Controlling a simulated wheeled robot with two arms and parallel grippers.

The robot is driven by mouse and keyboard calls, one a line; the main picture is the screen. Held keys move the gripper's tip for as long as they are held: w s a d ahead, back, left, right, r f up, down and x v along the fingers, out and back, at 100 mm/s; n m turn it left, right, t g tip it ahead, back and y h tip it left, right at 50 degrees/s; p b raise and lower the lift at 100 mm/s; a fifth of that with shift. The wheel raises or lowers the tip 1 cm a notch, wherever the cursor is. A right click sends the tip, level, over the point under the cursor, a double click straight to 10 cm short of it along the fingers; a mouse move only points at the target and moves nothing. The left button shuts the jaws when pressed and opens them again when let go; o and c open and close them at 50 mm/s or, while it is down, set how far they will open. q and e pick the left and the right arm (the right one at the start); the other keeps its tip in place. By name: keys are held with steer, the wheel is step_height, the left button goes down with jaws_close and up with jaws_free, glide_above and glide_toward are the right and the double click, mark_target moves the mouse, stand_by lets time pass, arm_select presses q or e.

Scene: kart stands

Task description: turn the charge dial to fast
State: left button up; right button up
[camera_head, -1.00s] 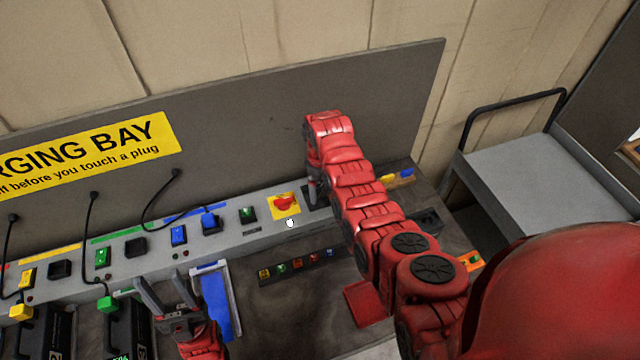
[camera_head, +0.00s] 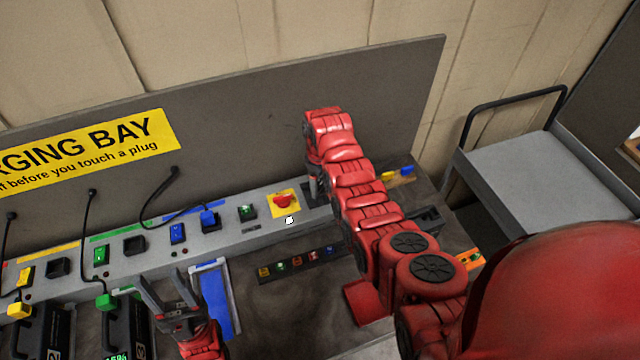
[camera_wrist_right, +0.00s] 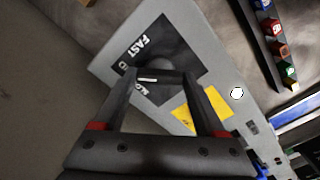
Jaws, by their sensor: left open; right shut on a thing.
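The charge dial (camera_wrist_right: 168,58) is a dark round knob on a black plate (camera_wrist_right: 190,55) at the end of the grey charging strip. The plate carries the word FAST and a second label partly covered by my gripper. A short white mark shows on the knob between my fingertips. My right gripper (camera_wrist_right: 153,76) is shut on the dial, with a finger on either side. In the head view my right gripper (camera_head: 316,190) reaches down to the strip, and my arm hides most of the dial. My left gripper (camera_head: 160,294) is open and empty over the bench front.
A red knob on a yellow plate (camera_head: 285,203) sits left of the dial, close to my right gripper. Sockets, switches and cabled plugs line the strip (camera_head: 225,236) further left. A row of small coloured pieces (camera_head: 300,263) lies in front. A grey cart (camera_head: 550,175) stands right.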

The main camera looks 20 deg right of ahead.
steer(key=m+b, duration=0.1)
steer(key=b, duration=0.1)
steer(key=m+b, duration=0.3)
steer(key=b, duration=0.1)
steer(key=shift+f, duration=0.25)
steer(key=shift+r+m+b, duration=0.15)
steer(key=shift+m+b, duration=0.35)
steer(key=shift+m, duration=0.4)
steer(key=shift+r+m, duration=0.1)
steer(key=shift+m, duration=1.2)
steer(key=o, duration=1.3)
steer(key=shift+r, duration=0.1)
